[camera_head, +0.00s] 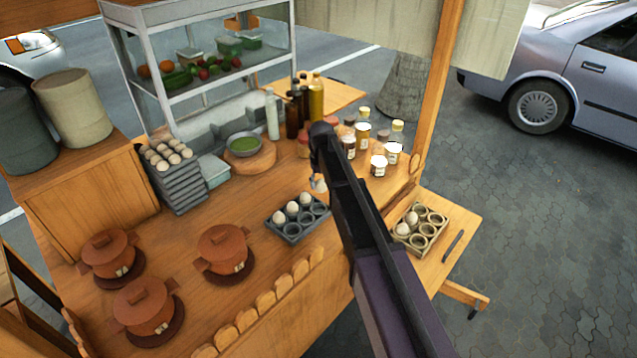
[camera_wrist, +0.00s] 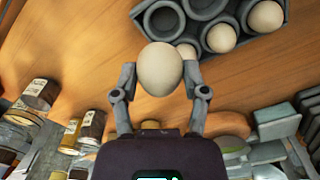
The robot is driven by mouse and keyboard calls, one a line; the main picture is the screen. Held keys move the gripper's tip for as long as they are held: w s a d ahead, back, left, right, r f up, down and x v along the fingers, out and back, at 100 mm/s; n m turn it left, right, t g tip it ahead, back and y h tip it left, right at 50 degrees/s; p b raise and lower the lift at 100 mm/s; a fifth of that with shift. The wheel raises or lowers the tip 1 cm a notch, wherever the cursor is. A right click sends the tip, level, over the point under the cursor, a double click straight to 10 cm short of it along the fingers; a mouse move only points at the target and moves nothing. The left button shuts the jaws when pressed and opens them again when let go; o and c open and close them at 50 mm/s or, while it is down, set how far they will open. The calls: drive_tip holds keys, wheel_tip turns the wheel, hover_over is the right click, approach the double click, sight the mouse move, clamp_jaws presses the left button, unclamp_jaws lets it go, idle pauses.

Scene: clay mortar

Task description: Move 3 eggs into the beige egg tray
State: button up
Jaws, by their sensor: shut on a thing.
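My gripper (camera_head: 318,182) is shut on a white egg, held in the air beside the grey egg tray (camera_head: 292,238). In the wrist view the held egg (camera_wrist: 160,70) sits between the two fingers of my gripper (camera_wrist: 160,82). The grey tray holds three eggs (camera_head: 292,208) in one row; its other row looks empty. It also shows at the top of the wrist view (camera_wrist: 240,12).
Jars (camera_head: 379,165) and bottles (camera_head: 316,97) stand behind my arm. A wooden post (camera_head: 438,90) rises behind the beige tray. Clay pots (camera_head: 223,249) fill the left front. A stack of grey trays with eggs (camera_head: 180,185) stands at the back left.

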drive_tip(key=shift+d+r, duration=0.2)
drive_tip(key=shift+d, duration=0.6)
drive_tip(key=w+d+f+b, duration=0.1)
drive_tip(key=d+f+b, duration=0.1)
drive_tip(key=d, duration=1.5)
drive_tip(key=w+d+f+b, duration=0.2)
drive_tip(key=d+f+b, duration=0.1)
drive_tip(key=d, duration=1.4)
drive_tip(key=shift+f+b, duration=0.35)
drive_tip(key=shift+f, duration=0.1)
drive_tip(key=shift+f, duration=0.1)
drive_tip(key=shift+f+b, duration=0.45)
drive_tip(key=shift+b, duration=0.1)
drive_tip(key=shift+f+b, duration=1.55)
idle(1.2)
